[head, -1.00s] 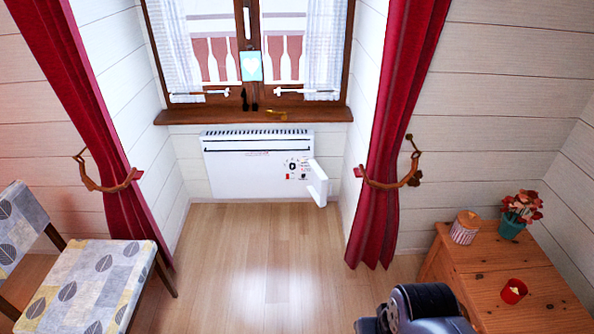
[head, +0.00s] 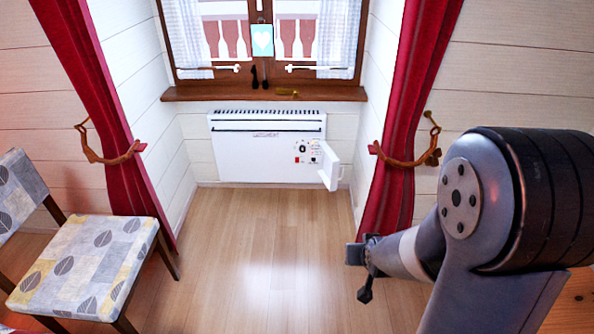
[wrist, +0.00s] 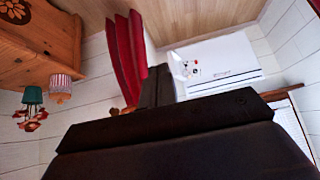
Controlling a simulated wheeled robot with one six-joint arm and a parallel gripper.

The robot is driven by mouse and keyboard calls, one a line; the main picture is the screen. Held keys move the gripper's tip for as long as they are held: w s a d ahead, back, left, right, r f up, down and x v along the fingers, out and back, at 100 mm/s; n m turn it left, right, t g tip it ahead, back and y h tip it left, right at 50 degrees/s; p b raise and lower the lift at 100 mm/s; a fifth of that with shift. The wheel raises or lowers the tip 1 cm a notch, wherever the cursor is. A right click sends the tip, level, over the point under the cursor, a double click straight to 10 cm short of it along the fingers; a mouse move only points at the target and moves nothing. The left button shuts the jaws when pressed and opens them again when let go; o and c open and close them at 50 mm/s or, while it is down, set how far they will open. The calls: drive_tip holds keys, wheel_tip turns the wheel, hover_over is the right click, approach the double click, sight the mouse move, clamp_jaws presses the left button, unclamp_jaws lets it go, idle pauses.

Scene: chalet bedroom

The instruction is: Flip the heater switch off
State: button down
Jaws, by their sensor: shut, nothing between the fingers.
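The white heater (head: 255,155) hangs on the wall under the window. Its control panel is at its right end, with a dark dial (head: 302,148) and small red and dark marks below it. I cannot tell which mark is the switch or how it is set. A white cover flap (head: 330,168) stands open at the panel's right. The heater also shows tilted in the wrist view (wrist: 230,55). My gripper (head: 358,270) is shut and empty, in front of the heater and lower right of it in the head view. Its dark fingers (wrist: 155,95) fill the middle of the wrist view.
Red curtains hang either side of the window; the right curtain (head: 405,130) is close to my arm. A patterned chair (head: 90,265) stands at the left. A wooden cabinet (wrist: 45,45) with a flowerpot (wrist: 32,95) shows in the wrist view. The floor before the heater (head: 260,240) is clear.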

drive_tip(key=w+f+t+b, duration=0.2)
drive_tip(key=w+f+b, duration=0.3)
drive_tip(key=f, duration=0.7)
drive_tip(key=w+f+t+b, duration=0.2)
drive_tip(key=w+f+b, duration=0.3)
drive_tip(key=f, duration=0.7)
drive_tip(key=s+f+t+b, duration=0.2)
drive_tip(key=f+b, duration=0.1)
drive_tip(key=f, duration=0.6)
drive_tip(key=s+f+t+b, duration=0.2)
drive_tip(key=s+f+b, duration=0.1)
drive_tip(key=f, duration=0.7)
drive_tip(key=shift+b, duration=0.55)
drive_tip(key=shift+w, duration=0.1)
